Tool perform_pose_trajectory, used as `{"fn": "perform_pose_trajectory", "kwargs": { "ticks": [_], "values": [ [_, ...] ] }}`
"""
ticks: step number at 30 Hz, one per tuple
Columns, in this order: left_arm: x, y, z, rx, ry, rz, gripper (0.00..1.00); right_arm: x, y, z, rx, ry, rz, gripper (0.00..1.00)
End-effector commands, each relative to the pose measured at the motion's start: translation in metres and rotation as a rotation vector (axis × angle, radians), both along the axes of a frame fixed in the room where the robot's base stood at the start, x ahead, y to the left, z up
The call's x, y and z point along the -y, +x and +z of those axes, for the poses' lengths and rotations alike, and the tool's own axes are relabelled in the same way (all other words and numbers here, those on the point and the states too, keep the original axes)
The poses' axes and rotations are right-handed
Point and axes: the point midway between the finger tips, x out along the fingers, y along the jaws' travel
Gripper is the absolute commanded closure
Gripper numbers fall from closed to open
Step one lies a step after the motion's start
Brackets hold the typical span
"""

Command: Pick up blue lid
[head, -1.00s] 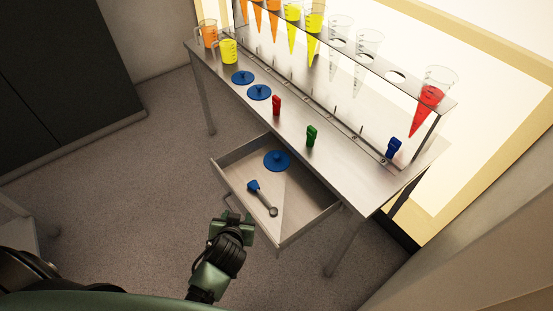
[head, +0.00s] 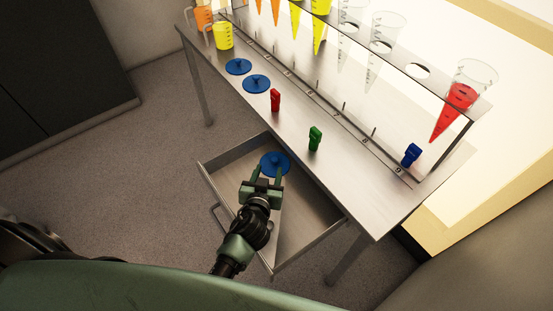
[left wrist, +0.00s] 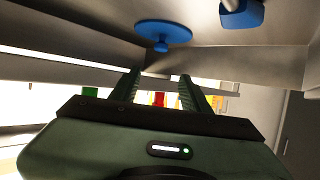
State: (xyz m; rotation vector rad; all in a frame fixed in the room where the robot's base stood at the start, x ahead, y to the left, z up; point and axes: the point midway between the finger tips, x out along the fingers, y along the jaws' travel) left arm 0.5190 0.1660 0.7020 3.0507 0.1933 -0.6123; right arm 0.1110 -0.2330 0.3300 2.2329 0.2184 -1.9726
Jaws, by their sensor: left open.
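A round blue lid with a small knob (head: 274,161) lies in the open drawer (head: 222,178), near its back. In the left wrist view the lid (left wrist: 163,32) shows at the top, beyond the fingertips. My left gripper (head: 268,172) is over the drawer, open and empty, with its fingers pointing at the lid. Its fingertips overlap the lid's near edge in the head view; I cannot tell whether they touch it. Two similar blue lids (head: 238,67) (head: 256,84) lie on the tabletop. My right gripper is not in view.
The blue end of a scoop (left wrist: 241,14) shows in the left wrist view; my arm hides it in the head view. Red (head: 275,100), green (head: 315,138) and blue (head: 411,155) clips stand on the table (head: 345,175). A rack of cones (head: 462,97) stands behind.

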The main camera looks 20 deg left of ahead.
Motion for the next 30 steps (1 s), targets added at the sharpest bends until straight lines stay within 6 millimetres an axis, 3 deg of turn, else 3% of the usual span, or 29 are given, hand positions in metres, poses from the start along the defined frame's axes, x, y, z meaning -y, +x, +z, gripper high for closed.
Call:
{"fn": "perform_pose_trajectory", "kwargs": {
  "ticks": [3,7,11,18,30],
  "values": [
    [0.001,0.001,-0.017,0.002,-0.001,-0.003,0.53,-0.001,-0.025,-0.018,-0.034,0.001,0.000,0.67],
    [0.001,0.001,-0.027,0.002,-0.001,-0.004,0.53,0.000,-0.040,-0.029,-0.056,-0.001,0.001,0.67],
    [0.001,0.003,-0.030,0.003,0.000,-0.004,0.53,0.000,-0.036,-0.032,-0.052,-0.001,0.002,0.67],
    [-0.002,0.025,-0.038,0.004,0.002,-0.005,0.53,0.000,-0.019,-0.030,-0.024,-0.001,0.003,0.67],
    [-0.007,0.071,-0.056,0.003,0.001,-0.004,0.53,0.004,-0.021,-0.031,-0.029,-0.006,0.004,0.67]
  ]
}}
